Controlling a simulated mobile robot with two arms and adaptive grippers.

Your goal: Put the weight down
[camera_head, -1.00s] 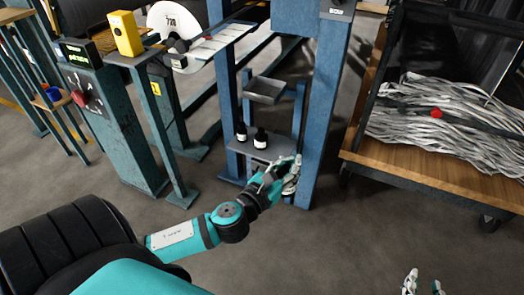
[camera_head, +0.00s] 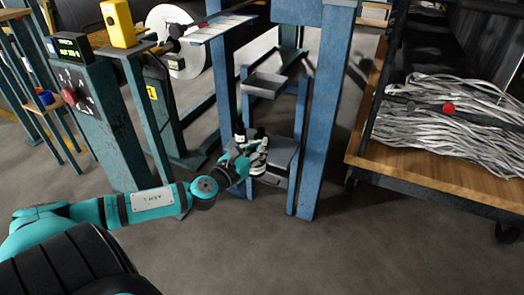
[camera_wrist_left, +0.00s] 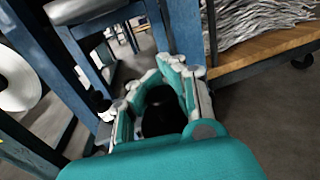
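My left gripper (camera_head: 252,157) is at the small grey shelf (camera_head: 284,152) inside the blue frame. In the left wrist view a black rounded weight (camera_wrist_left: 163,112) lies between the fingers of my left gripper (camera_wrist_left: 178,72). The fingers curve around it on both sides; whether they press on it is not clear. Another black weight (camera_head: 240,133) stands on the shelf just left of the gripper, and it also shows in the left wrist view (camera_wrist_left: 97,102). A dark top (camera_head: 261,133) shows directly behind the fingers. My right gripper is out of view.
A grey tray (camera_head: 264,84) is fixed in the frame above the shelf. The blue right post (camera_head: 322,130) stands close to the gripper. A wooden-edged cart (camera_head: 430,182) with grey strips is at right. A control post (camera_head: 108,120) is at left. The front floor is clear.

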